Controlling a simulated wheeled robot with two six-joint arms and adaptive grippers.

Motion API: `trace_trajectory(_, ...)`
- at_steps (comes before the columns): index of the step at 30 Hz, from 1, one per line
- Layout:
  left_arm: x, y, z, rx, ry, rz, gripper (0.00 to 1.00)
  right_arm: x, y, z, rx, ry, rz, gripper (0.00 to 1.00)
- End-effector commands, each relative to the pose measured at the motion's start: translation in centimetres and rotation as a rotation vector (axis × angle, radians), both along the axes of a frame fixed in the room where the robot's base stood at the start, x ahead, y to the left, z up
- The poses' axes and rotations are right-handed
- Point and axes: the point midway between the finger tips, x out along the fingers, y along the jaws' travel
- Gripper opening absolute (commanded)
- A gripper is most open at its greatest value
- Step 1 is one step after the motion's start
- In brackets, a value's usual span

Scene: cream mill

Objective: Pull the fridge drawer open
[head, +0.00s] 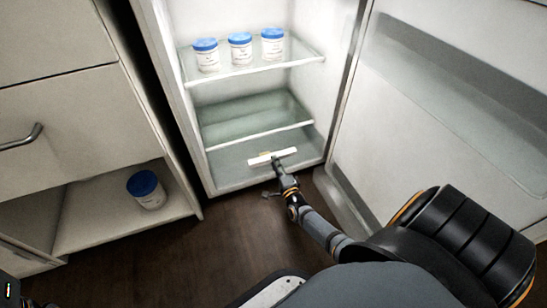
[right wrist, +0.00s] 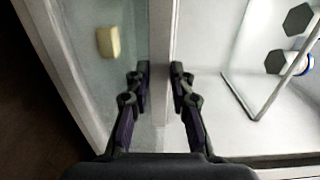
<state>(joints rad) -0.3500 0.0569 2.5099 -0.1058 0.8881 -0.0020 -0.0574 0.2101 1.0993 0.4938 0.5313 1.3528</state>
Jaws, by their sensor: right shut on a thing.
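The fridge (head: 175,100) stands open, with its door (head: 440,110) swung out to the right. The clear, greenish fridge drawer (head: 225,160) is at the bottom, below the shelves, and looks pushed in. A white bar handle (head: 286,153) lies across its front. My right gripper (head: 277,164) is at this handle. In the right wrist view, the fingers (right wrist: 160,85) are shut on either side of the white bar (right wrist: 160,40). A small yellowish block (right wrist: 109,42) shows beside the bar, apart from the fingers.
Several blue-lidded jars (head: 240,48) stand on the upper glass shelf (head: 300,62). A cabinet (head: 60,120) is at left, with another blue-lidded jar (head: 147,190) in its low open compartment. The dark wood floor (head: 225,240) in front of the fridge looks clear.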

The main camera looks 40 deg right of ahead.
Motion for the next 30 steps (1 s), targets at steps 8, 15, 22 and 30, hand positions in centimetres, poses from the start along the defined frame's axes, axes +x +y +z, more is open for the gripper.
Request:
trace_trajectory(8, -0.2, 0.1, 1.9, -0.005, 0.000, -0.008, 0.40, -4.4, 1.0, -0.2, 0.002, 0.013, 0.000, 0.00)
trace_trajectory(15, -0.2, 0.2, 2.4, -0.009, -0.002, -0.010, 0.40, -6.2, 1.5, -0.4, 0.001, 0.012, 0.000, 0.00)
trace_trajectory(22, -0.3, 0.2, 2.4, -0.010, -0.003, -0.011, 0.40, -6.5, 1.5, -0.5, 0.001, 0.012, 0.000, 0.00)
trace_trajectory(30, -0.3, 0.2, 2.4, -0.010, -0.003, -0.011, 0.40, -6.4, 1.5, -0.5, 0.001, 0.013, 0.000, 0.34)
